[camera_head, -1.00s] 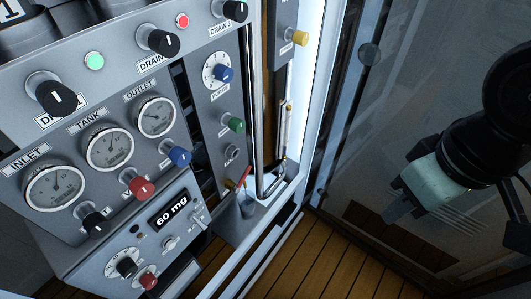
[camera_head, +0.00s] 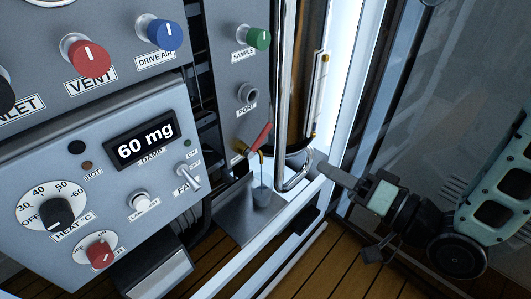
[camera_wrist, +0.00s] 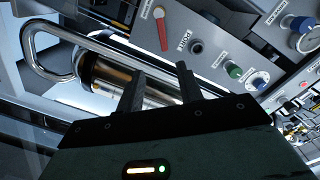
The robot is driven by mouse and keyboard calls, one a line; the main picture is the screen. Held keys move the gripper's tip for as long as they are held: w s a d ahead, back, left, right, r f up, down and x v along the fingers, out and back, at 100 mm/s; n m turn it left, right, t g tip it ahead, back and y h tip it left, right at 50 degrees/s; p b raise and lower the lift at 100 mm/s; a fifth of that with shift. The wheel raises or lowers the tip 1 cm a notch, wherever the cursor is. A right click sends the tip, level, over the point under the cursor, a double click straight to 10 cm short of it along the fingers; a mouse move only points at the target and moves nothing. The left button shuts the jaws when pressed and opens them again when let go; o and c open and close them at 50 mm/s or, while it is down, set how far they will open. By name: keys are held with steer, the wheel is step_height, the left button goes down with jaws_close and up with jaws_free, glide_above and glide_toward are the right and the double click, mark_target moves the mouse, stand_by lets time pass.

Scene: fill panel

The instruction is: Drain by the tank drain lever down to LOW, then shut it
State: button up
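The drain lever (camera_head: 261,135) is a red handle on a brass valve low on the panel, tilted up to the right in the head view. It also shows in the wrist view (camera_wrist: 161,31). I can read neither level nor LOW mark. My gripper (camera_head: 343,210) is right of the lever, apart from it, open and empty; its fingers also show in the wrist view (camera_wrist: 159,72).
The bent metal pipe (camera_head: 297,181) and a pale frame post (camera_head: 345,85) stand between my gripper and the valve. A box with a 60 mg display (camera_head: 145,140) is at the left. A glass pane (camera_head: 465,60) is at the right, over a wooden floor (camera_head: 335,265).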

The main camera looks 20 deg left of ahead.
mark_target(266, 135)
steer(key=shift+m+y, duration=0.3)
steer(key=b+x, duration=0.2)
steer(key=x, duration=1.5)
steer(key=shift+a, duration=0.15)
jaws_close()
